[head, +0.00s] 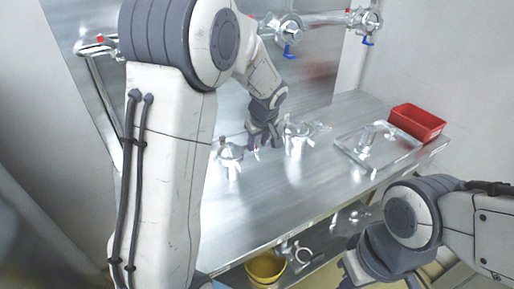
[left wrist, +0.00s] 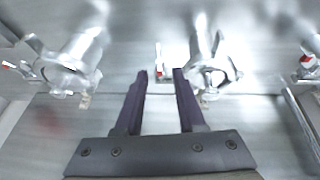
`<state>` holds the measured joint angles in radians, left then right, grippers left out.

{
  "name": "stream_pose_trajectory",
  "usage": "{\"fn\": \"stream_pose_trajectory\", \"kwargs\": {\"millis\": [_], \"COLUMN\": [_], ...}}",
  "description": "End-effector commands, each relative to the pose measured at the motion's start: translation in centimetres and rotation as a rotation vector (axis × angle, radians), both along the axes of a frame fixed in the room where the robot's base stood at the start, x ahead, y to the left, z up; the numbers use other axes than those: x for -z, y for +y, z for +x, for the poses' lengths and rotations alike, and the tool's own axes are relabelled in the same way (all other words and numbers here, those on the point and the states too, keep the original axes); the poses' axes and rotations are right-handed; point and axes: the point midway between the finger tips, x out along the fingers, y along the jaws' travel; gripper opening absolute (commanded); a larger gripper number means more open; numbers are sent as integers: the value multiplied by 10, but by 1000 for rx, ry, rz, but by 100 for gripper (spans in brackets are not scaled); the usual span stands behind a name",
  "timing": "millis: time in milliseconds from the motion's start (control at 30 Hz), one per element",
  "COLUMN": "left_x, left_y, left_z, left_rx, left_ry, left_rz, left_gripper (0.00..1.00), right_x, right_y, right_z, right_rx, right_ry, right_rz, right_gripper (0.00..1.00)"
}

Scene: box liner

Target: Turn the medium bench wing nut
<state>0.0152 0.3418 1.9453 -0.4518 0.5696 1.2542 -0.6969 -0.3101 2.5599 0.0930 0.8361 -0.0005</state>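Several shiny clamps stand on the steel bench (head: 310,175). One clamp (head: 230,155) is left of my left gripper (head: 259,141), and a larger-looking one (head: 297,131) is right of it. In the left wrist view my left gripper (left wrist: 160,73) has its two dark fingers apart with nothing between them. A small red-tipped wing nut (left wrist: 158,52) shows just beyond the gap between the fingertips, beside the right-hand clamp (left wrist: 207,62); it appears to be the medium one. My right gripper (head: 352,268) is low at the bottom, partly cut off; its fingers are unclear.
A metal tray (head: 350,150) with fittings and a red bin (head: 417,122) are on the bench's right. Pipe valves with blue handles (head: 288,52) are on the back wall. A yellow bucket (head: 265,268) stands below. The bench front is clear.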

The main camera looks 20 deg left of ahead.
Motion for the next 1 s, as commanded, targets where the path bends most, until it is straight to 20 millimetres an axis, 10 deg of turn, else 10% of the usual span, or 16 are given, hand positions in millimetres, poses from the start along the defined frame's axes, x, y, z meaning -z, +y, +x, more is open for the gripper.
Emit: {"fn": "stream_pose_trajectory", "kwargs": {"millis": [567, 700, 1000], "left_x": [33, 33, 33], "left_y": [8, 8, 7], "left_z": [11, 11, 12], "left_rx": [1, 1, 3], "left_ry": [0, 0, 11], "left_rz": [-1, -1, 9], "left_gripper": [39, 0, 0], "right_x": [-2, -2, -1], "right_y": [0, 0, 0], "right_z": [0, 0, 0], "right_rx": [0, 0, 0], "right_ry": [0, 0, 0], "right_rz": [0, 0, 0], "right_gripper": [0, 0, 0]}}
